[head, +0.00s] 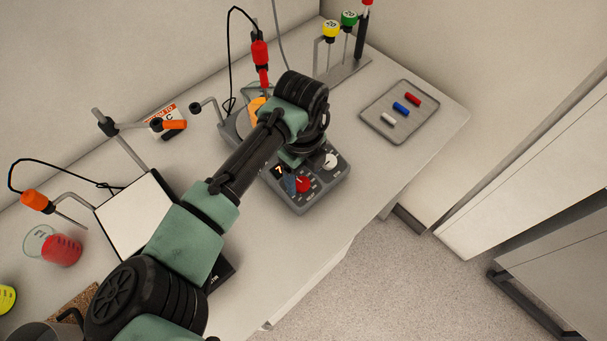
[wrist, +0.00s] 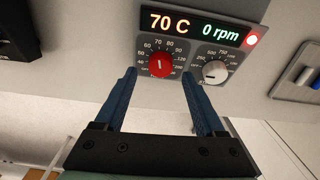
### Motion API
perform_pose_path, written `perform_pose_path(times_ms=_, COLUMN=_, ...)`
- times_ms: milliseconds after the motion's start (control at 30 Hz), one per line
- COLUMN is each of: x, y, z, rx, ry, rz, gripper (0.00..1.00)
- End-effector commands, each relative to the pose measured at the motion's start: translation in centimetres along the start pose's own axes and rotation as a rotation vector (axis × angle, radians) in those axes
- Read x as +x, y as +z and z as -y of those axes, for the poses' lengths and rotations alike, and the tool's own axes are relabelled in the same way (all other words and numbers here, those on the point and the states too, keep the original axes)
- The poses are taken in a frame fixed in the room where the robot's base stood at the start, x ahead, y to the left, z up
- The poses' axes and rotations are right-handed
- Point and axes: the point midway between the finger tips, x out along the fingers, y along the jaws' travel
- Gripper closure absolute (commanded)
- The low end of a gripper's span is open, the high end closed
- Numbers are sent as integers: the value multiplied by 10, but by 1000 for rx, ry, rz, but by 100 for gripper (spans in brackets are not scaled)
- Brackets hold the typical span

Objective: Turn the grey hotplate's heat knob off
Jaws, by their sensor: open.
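The grey hotplate (head: 325,188) stands on the bench, partly hidden behind my arm. Its front panel has a red heat knob (head: 303,184) and a pale second knob (head: 330,160). In the wrist view the red knob (wrist: 160,65) has a white mark that appears to point up at the scale, near 70. The display (wrist: 195,24) reads 70 C and 0 rpm, with a red light lit beside it. My gripper (wrist: 159,77) is open, its two blue fingers either side of the red knob's lower part in the picture; I cannot tell whether they touch it.
A beaker with orange liquid (head: 257,104) is on the hotplate, partly hidden, below a red-handled probe (head: 261,54). The pale knob (wrist: 214,72) lies just right of my right finger. A tray with small bars (head: 372,128) lies to the right. Bench is clear between it and the hotplate.

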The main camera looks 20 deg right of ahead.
Motion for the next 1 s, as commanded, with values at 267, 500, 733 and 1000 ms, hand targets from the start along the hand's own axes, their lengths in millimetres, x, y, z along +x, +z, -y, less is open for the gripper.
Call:
perform_pose_path(times_ms=267, x=22, y=0, z=0, rx=0, ry=0, rz=0, gripper=28)
perform_pose_path(times_ms=500, x=23, y=0, z=0, rx=1, ry=-1, rz=1, gripper=28)
perform_pose_path(times_ms=733, x=23, y=0, z=0, rx=0, ry=-1, rz=1, gripper=66)
perform_pose_path(times_ms=1000, x=23, y=0, z=0, rx=0, ry=-1, rz=0, gripper=100)
